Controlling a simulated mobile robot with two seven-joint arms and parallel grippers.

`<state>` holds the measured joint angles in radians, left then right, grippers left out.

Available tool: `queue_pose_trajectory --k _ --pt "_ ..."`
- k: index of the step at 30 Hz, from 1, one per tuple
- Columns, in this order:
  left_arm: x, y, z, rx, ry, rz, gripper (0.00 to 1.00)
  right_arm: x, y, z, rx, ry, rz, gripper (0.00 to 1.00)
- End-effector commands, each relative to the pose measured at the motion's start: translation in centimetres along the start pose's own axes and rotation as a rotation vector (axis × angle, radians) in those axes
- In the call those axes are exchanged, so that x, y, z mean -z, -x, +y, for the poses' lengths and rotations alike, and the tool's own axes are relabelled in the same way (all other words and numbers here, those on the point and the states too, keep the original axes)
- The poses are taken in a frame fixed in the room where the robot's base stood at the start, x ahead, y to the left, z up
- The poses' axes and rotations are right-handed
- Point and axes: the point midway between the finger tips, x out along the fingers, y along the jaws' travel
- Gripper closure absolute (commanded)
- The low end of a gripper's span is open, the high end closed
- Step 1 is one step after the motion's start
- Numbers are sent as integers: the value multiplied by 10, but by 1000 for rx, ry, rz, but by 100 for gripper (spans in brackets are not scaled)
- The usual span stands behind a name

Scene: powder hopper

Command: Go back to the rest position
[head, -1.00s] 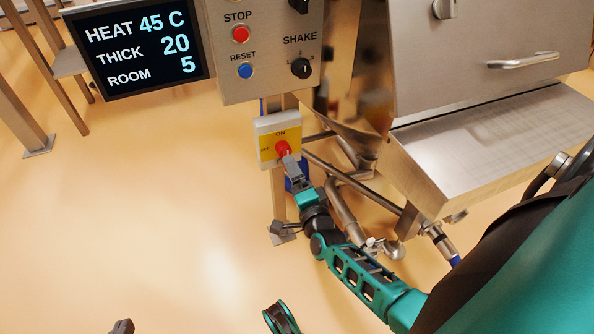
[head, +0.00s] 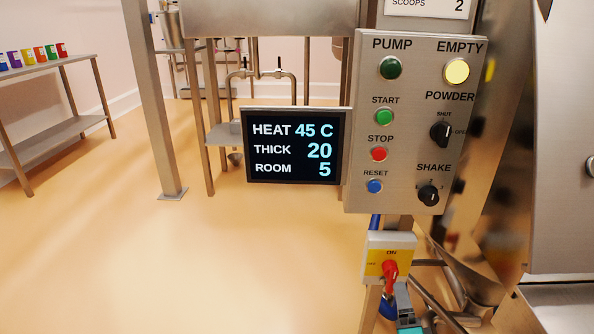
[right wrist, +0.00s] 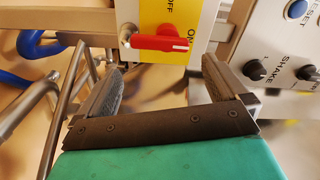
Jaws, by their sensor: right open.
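My right gripper (head: 403,292) is at the lower right of the head view, just below the red rotary switch (head: 390,272) on its yellow and grey box (head: 404,241). In the right wrist view the jaws (right wrist: 163,76) are open and empty. The red handle (right wrist: 160,43) is beyond the fingertips, between them in the picture, with a visible gap to it. Its white-marked end points toward ON. My left gripper is in neither current view.
The control panel (head: 415,120) with buttons and knobs is above the switch. The display (head: 297,146) reads HEAT 45 C, THICK 20, ROOM 5. Pipes (head: 440,295) and the steel hopper (head: 500,190) are close on the right. The floor (head: 200,270) at left is clear.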

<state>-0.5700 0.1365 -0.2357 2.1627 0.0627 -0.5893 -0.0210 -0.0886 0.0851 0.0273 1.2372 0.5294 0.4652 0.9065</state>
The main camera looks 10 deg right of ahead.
Motion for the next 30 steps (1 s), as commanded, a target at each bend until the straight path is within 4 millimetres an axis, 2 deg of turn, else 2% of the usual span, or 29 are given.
queue_pose_trajectory --k 2,5,9,12,15,23,24,30 --pt "-5 -3 -3 6 0 0 100 -10 6 -4 -9 59 -49 0" --pt "-7 -3 -3 7 0 -7 100 -36 24 -14 -24 225 -177 0" --pt "-7 -3 -3 6 0 -6 100 -80 69 -34 -27 565 -414 0" --pt "-6 -3 -2 6 0 -6 100 -101 102 -47 -11 785 -552 0" --pt "-6 -2 -2 6 0 -5 100 -112 131 -58 9 964 -659 0" --pt "-6 -2 -2 5 0 -5 100 -120 192 -85 68 1326 -861 0" --pt "5 6 -1 5 -1 -6 100 -116 193 -96 66 1339 -865 0" --pt "35 27 -5 22 -5 9 100 -101 192 -119 46 1344 -853 0"
